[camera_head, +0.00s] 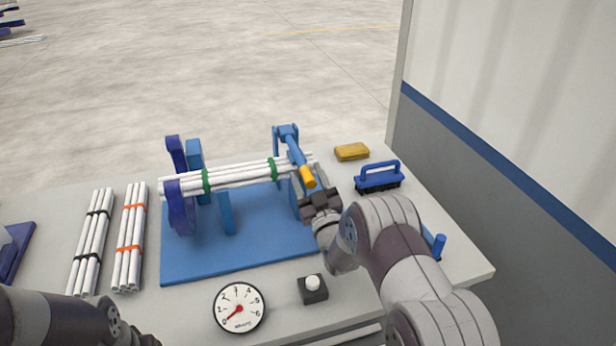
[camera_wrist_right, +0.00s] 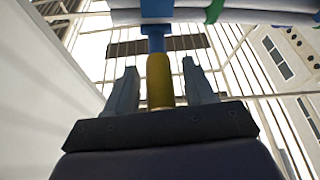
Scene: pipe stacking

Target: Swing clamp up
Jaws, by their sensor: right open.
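The clamp (camera_head: 296,152) is a blue lever hinged on a blue post at the right end of the rack. It slants down toward me across the white pipes and ends in a yellow handle (camera_head: 307,178). The pipe bundle (camera_head: 235,179), with green bands, lies across the blue rack supports. My right gripper (camera_head: 318,196) is just below the handle. In the right wrist view the yellow handle (camera_wrist_right: 160,82) stands between the open fingers (camera_wrist_right: 158,80), with visible gaps on both sides. My left arm enters at the bottom left; its gripper is out of frame.
Two banded pipe bundles lie left of the blue base plate (camera_head: 235,262). A gauge (camera_head: 239,307) and a white button (camera_head: 313,284) are in front. A yellow block (camera_head: 351,152) and a blue brush (camera_head: 378,178) lie to the right, near a wall (camera_head: 520,130).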

